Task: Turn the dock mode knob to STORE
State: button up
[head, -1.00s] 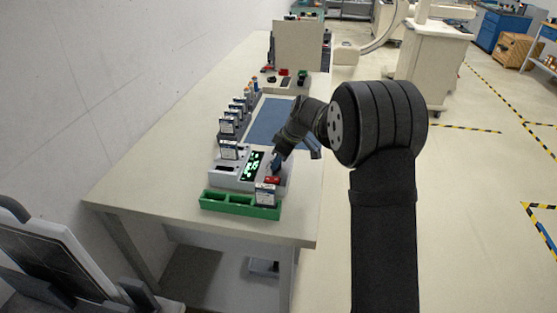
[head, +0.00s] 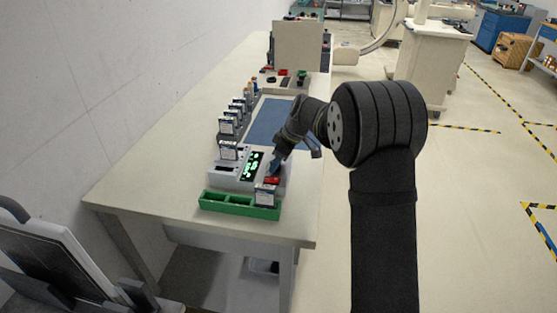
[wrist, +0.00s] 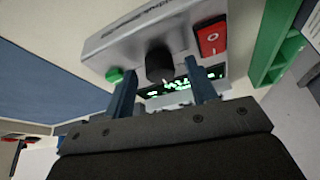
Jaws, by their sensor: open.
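The dock (head: 228,181) is a grey box on the table with a lit green display (head: 252,165). In the wrist view the dock (wrist: 120,45) shows a dark round knob (wrist: 159,66), a green button (wrist: 114,75) and a red rocker switch (wrist: 211,38). My gripper (wrist: 165,88) is open, with one blue finger to each side of the knob in the picture. I cannot tell whether a finger touches the knob. In the head view my gripper (head: 274,164) is over the right side of the dock and hides the knob. I cannot read any mode marks.
A green tray (head: 229,207) stands in front of the dock, with a labelled block (head: 266,195) at its right end. Several similar blocks (head: 228,126) line the left side. A blue mat (head: 268,118) lies behind the dock. The front left tabletop (head: 135,190) is clear.

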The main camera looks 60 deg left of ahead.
jog(key=v, duration=1.7)
jog(key=shift+w+d, duration=0.1)
jog(key=shift+d, duration=0.05)
jog(key=x, duration=1.7)
jog(key=shift+a+f, duration=0.15)
jog(key=shift+a, duration=0.05)
